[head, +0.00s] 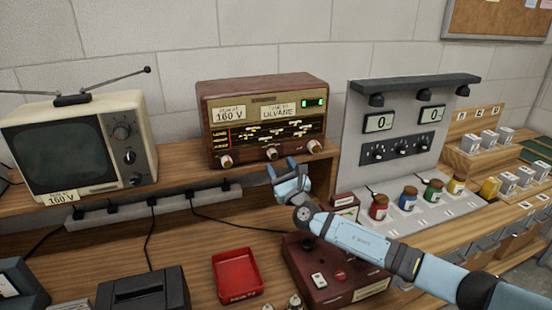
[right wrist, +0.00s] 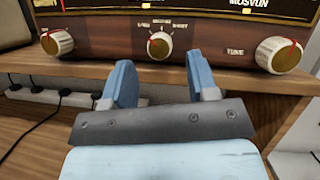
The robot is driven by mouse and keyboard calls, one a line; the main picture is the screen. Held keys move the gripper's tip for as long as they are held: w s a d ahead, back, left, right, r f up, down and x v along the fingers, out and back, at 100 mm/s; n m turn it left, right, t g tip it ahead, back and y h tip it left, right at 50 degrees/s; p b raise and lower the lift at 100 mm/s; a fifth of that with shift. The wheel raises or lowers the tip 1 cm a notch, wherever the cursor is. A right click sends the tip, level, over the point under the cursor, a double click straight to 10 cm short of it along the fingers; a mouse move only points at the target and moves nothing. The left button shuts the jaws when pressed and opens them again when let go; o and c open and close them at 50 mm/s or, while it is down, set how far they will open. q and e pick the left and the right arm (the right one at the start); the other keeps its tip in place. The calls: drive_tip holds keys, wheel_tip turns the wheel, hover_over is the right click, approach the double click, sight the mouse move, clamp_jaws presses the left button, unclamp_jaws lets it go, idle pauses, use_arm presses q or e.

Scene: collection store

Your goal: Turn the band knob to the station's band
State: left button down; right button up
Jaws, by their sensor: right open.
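The wooden radio (head: 262,88) stands on the bench shelf, with a lit dial and a card reading roughly "TUNE TO ULVANG". Its middle knob (head: 272,153), cream with a red mark, has band labels around it in the right wrist view (right wrist: 159,46); the mark's exact setting is too small to tell. A left knob (right wrist: 57,42) and the tuning knob (right wrist: 277,54) flank it. My right gripper (head: 283,170) is open and empty, just in front of and below the middle knob. In the right wrist view its fingers (right wrist: 160,78) are spread below that knob, apart from it.
An old television (head: 75,140) stands left of the radio. A power strip (head: 150,203) with cables runs under the shelf edge. A red tray (head: 238,275) and a dark red box (head: 335,275) are below. A grey meter panel (head: 405,130) stands right.

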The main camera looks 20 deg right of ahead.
sight(274, 158)
drive_tip(key=shift+x, duration=1.45)
drive_tip(key=shift+c, duration=0.5)
drive_tip(key=c, duration=0.8)
drive_tip(key=shift+a+f+m+h+b, duration=0.1)
drive_tip(key=shift+f+m+h+b, duration=0.2)
drive_tip(key=shift+m+h+b, duration=0.45)
drive_tip(key=shift+c, duration=0.2)
drive_tip(key=m+h+b, duration=0.2)
drive_tip(key=m+b, duration=0.1)
drive_tip(key=m, duration=0.2)
drive_tip(key=shift+a, duration=0.15)
drive_tip(key=m+h+b, duration=0.1)
drive_tip(key=m, duration=0.1)
drive_tip(key=m+h+b, duration=0.1)
drive_tip(key=m+h, duration=0.1)
drive_tip(key=m, duration=0.1)
drive_tip(key=shift+a+r+m, duration=0.1)
drive_tip(key=shift+r+m, duration=0.15)
drive_tip(key=shift+m, duration=0.1)
drive_tip(key=shift+m+h+b, duration=0.25)
drive_tip(key=shift+m+b, duration=0.05)
drive_tip(key=shift+m, duration=0.1)
drive_tip(key=shift+g, duration=0.3)
drive_tip(key=o, duration=0.9)
